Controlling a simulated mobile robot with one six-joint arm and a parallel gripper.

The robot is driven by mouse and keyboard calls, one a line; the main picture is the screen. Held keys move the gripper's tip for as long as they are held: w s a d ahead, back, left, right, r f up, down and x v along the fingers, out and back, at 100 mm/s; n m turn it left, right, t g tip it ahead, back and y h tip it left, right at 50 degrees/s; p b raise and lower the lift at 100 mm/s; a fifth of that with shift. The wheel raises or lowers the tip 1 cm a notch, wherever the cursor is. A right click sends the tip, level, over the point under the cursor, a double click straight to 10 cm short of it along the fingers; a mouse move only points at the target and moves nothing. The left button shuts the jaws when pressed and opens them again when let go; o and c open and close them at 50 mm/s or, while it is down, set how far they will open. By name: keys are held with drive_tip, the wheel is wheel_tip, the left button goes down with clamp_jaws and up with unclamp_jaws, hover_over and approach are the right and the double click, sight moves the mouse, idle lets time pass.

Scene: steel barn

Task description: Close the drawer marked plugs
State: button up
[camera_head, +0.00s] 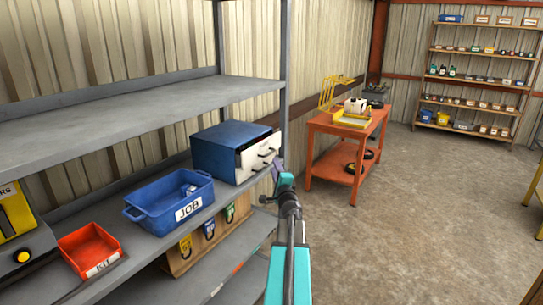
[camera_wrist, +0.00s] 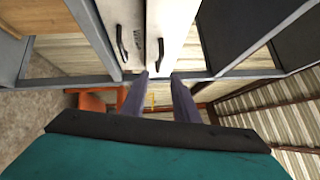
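A blue drawer cabinet (camera_head: 218,151) stands on the grey shelf, its white drawer fronts (camera_head: 250,160) facing right. At least one front appears to jut out from the blue body. In the wrist view two white fronts with dark bar handles show side by side, a left one (camera_wrist: 121,12) and a right one (camera_wrist: 172,22). No plugs marking is readable. My gripper (camera_head: 277,170) is just in front of the fronts. Its two fingers (camera_wrist: 160,78) are apart, with the lower end of the right handle near the gap between the tips. Whether they touch it is unclear.
A blue JOB bin (camera_head: 160,208) and a red bin (camera_head: 85,245) share the shelf. A grey shelf post (camera_head: 284,80) rises close to the cabinet and my gripper. An orange table (camera_head: 330,125) stands beyond. The concrete floor to the right is open.

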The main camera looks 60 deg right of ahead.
sight(270, 154)
drive_tip(key=p+x, duration=0.3)
drive_tip(key=x, duration=0.6)
drive_tip(key=shift+p, duration=0.4)
drive_tip(key=shift+w+d, duration=0.1)
drive_tip(key=shift+w, duration=0.05)
clamp_jaws()
